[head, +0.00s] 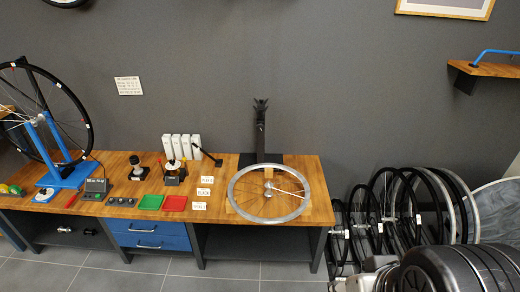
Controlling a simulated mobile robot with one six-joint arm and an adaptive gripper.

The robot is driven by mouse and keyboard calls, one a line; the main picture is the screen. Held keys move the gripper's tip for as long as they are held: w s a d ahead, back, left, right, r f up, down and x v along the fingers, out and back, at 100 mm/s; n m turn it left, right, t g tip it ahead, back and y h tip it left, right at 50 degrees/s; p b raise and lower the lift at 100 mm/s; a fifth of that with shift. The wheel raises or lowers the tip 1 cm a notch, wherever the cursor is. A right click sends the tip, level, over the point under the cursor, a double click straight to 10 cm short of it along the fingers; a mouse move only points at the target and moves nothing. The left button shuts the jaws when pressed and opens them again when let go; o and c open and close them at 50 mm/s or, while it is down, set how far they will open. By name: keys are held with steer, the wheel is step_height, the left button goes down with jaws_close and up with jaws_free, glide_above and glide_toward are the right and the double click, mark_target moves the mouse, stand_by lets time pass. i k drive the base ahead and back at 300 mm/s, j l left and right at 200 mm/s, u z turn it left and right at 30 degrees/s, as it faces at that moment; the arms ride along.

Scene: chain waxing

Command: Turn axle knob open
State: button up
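A wheel with a black tire (80,108) stands upright at the left, at a blue stand (58,140) on the wooden bench. Part of my arm fills the bottom right corner. My gripper is not seen.
The wooden bench (215,215) bears a grey box (97,186), green tray (150,202), red tray (175,203) and white bottles (181,147). A dark post (260,135) stands behind the rim. Several wheels (385,205) stand right of the bench. Grey floor (100,270) is clear in front.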

mark_target(260, 127)
steer(key=i+l, duration=0.15)
steer(key=i, duration=0.3)
steer(key=i+l, duration=0.1)
steer(key=i, duration=0.3)
steer(key=i+l, duration=0.15)
steer(key=i, duration=0.3)
steer(key=j+u, duration=0.05)
